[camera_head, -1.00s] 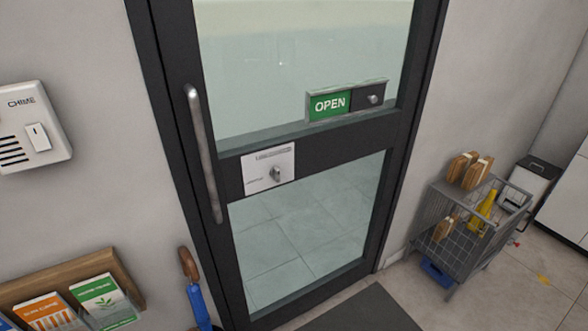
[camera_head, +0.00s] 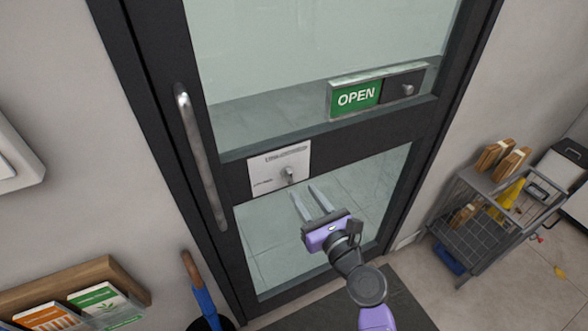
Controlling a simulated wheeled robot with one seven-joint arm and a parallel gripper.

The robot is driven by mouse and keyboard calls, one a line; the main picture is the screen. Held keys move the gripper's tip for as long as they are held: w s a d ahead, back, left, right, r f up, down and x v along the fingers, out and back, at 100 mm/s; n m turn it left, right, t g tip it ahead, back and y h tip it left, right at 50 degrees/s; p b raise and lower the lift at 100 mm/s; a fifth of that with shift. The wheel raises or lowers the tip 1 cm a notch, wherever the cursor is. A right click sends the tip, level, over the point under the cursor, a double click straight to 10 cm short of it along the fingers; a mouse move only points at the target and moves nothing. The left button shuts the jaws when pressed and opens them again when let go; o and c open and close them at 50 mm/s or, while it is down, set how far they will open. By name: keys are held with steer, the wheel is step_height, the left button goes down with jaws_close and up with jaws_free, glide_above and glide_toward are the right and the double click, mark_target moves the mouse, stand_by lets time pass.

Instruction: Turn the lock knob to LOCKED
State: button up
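The lock knob (camera_head: 289,174) is a small metal turn piece on a white plate (camera_head: 266,181) on the door's dark middle rail. The plate's lettering is too small to read, so I cannot tell the knob's setting. My gripper (camera_head: 307,197) is in front of the door's lower glass, just below and slightly right of the knob in the picture. Its two long fingers are spread apart with nothing between them. The fingers point up toward the knob and appear apart from it.
A long vertical door handle (camera_head: 202,158) is left of the plate. A green OPEN sign (camera_head: 357,96) with a small slider knob (camera_head: 407,90) sits above right. A wire cart (camera_head: 480,215) with goods stands right of the door. An umbrella (camera_head: 203,295) and leaflet rack (camera_head: 75,282) are lower left.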

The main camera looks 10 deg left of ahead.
mark_target(291, 175)
steer(key=shift+b+x, duration=0.4)
steer(key=shift+x, duration=3.55)
jaws_close()
